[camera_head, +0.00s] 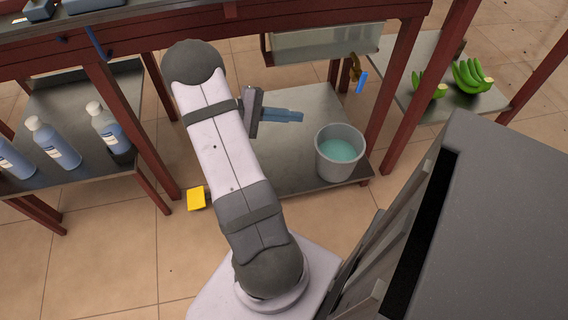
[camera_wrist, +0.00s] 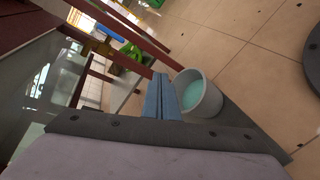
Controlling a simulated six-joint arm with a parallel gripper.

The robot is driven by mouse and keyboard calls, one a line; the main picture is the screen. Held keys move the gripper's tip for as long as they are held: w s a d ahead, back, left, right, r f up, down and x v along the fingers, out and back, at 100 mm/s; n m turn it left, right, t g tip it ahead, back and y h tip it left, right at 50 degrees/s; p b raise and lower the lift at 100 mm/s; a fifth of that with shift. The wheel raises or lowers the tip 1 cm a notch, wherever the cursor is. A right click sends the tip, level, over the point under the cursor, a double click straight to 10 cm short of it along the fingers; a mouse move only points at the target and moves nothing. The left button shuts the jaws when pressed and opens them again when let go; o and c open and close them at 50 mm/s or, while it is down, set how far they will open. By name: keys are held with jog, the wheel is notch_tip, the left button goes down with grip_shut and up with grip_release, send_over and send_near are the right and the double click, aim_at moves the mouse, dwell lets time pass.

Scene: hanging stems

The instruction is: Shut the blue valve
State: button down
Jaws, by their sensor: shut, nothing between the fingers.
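The blue valve handle (camera_head: 361,82) sits on a brass tap (camera_head: 354,66) at the front of a translucent tank (camera_head: 322,41) under the table. In the wrist view the blue handle (camera_wrist: 110,32) lies at the upper left, beside the brass tap (camera_wrist: 83,39). My gripper (camera_head: 300,116) points right over the lower shelf, left of the valve and apart from it. In the wrist view the blue-grey fingers of my gripper (camera_wrist: 161,78) are together and empty. I cannot tell how far the valve is turned.
A grey bucket (camera_head: 325,168) with teal liquid stands on the lower metal shelf (camera_head: 275,175), below the tap. A red table leg (camera_head: 397,75) rises right of the valve. Bananas (camera_head: 468,78) lie on a right-hand shelf; blue bottles (camera_head: 58,145) stand at left. A yellow block (camera_head: 196,198) is near the shelf's left corner.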

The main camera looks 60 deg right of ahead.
aim_at(360, 79)
jog(key=shift+s+a+f+n+t+y, duration=0.75)
jog(key=shift+s+a+f+y, duration=1.35)
jog(key=shift+a+f, duration=2.65)
jog(key=w+d+r+m+g+h+p, duration=0.1)
jog(key=d+r+m+h, duration=0.1)
jog(key=d+r, duration=0.2)
jog(key=w+d+r+m+g+h+p, duration=0.1)
jog(key=d+r+m+h+p, duration=0.1)
jog(key=r, duration=0.7)
jog(key=w+d+r+m+g+h+p, duration=0.1)
jog(key=w+d+r+m+h+p, duration=0.1)
jog(key=d+r, duration=0.3)
notch_tip(360, 79, up, 3)
jog(key=shift+d+f+m, duration=0.2)
jog(key=shift+d+m, duration=0.15)
jog(key=shift+m, duration=0.1)
jog(key=b+x, duration=0.2)
jog(key=x, duration=1.1)
jog(key=shift+d+b, duration=0.3)
jog(key=shift+d, duration=0.15)
